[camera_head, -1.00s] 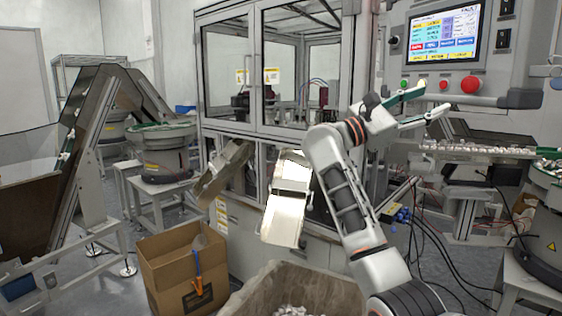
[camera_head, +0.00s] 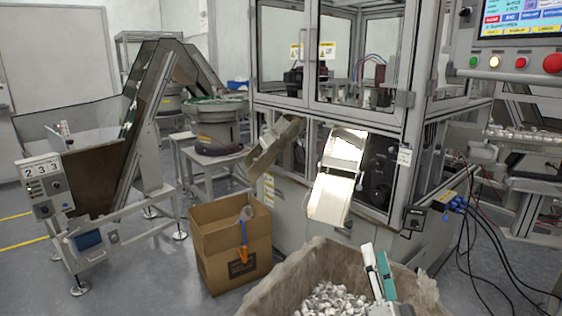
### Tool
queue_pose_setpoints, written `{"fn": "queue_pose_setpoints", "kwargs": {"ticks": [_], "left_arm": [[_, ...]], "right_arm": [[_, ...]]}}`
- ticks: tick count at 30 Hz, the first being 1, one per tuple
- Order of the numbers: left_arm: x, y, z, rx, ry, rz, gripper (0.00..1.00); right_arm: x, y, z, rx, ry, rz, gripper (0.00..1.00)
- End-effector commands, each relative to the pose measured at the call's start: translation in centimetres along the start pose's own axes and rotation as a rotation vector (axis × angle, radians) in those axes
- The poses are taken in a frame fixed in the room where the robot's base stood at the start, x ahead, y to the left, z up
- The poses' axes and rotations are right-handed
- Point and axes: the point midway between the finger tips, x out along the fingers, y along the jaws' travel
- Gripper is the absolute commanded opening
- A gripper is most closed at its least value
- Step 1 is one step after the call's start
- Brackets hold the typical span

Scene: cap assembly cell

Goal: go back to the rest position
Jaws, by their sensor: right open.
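My right gripper (camera_head: 375,252) shows at the bottom edge, right of centre, with one white and one teal finger pointing up. The fingers are a little apart with nothing between them. The gripper shows in front of the lined bin (camera_head: 272,292) of small white and grey parts; I cannot tell its height over it. The rest of my right arm is below the picture. My left gripper is out of view.
The glazed assembly machine (camera_head: 410,150) with a metal chute (camera_head: 330,200) stands behind the bin. A cardboard box (camera_head: 232,250) is left of the bin. A control panel (camera_head: 520,45) with lit buttons is at top right. Cables lie on the right; floor shows at left.

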Motion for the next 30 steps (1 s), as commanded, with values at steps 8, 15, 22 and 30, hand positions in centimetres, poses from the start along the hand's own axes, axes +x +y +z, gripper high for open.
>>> {"fn": "queue_pose_setpoints", "kwargs": {"ticks": [8,15,22,30], "left_arm": [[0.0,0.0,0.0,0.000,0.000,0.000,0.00],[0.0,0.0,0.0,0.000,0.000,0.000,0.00],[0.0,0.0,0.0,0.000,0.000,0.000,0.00],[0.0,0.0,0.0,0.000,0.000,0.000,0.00]], "right_arm": [[-16.3,5.0,10.1,-0.392,-0.476,0.130,0.46],[-31.5,7.7,13.9,-0.677,-0.871,0.171,0.46],[-40.4,8.5,14.1,-0.831,-1.104,0.168,0.46],[-42.0,8.7,14.0,-0.859,-1.147,0.165,0.46]]}}
